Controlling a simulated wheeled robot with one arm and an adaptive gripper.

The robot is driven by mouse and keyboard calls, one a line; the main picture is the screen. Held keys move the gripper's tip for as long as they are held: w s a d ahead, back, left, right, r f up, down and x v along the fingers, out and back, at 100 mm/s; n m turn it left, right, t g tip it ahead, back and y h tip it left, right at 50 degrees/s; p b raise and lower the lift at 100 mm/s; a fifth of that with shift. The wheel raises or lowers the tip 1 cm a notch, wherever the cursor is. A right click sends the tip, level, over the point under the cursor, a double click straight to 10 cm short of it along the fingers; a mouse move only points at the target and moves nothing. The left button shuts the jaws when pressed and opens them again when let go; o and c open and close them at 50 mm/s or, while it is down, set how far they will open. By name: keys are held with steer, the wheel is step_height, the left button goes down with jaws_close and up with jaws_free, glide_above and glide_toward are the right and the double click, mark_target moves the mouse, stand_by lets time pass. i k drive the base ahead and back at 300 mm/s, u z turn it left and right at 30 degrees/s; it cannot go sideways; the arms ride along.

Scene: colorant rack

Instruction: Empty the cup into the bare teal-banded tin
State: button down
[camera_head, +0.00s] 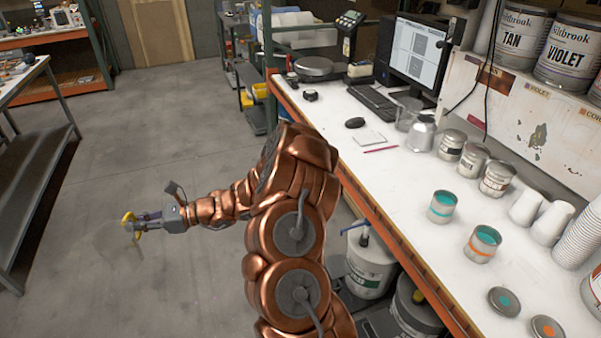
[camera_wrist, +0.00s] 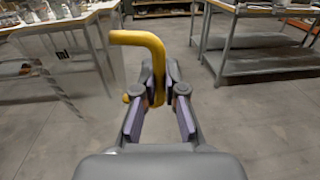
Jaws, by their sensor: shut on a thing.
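My gripper (camera_head: 136,222) is stretched out to the left over the open floor, away from the bench. It is shut on the yellow handle (camera_wrist: 150,42) of a clear cup. The cup's see-through body (camera_head: 118,252) hangs below the gripper in the head view and is faint against the floor. I cannot tell what is in it. The teal-banded tin (camera_head: 440,212) stands upright and open on the white bench, with teal showing inside. An orange-banded tin (camera_head: 481,248) stands to its lower right, also open with teal inside.
Lids with a teal dot (camera_head: 504,301) and an orange dot (camera_head: 546,328) lie near the bench's front. Paper cups (camera_head: 551,224) and several labelled tins (camera_head: 496,180) stand behind. A monitor (camera_head: 412,48) is at the far end. A grey table (camera_head: 38,165) stands left.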

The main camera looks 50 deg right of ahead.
mark_target(443, 203)
steer(key=u, duration=0.05)
steer(key=i, duration=2.1)
steer(key=z, duration=3.45)
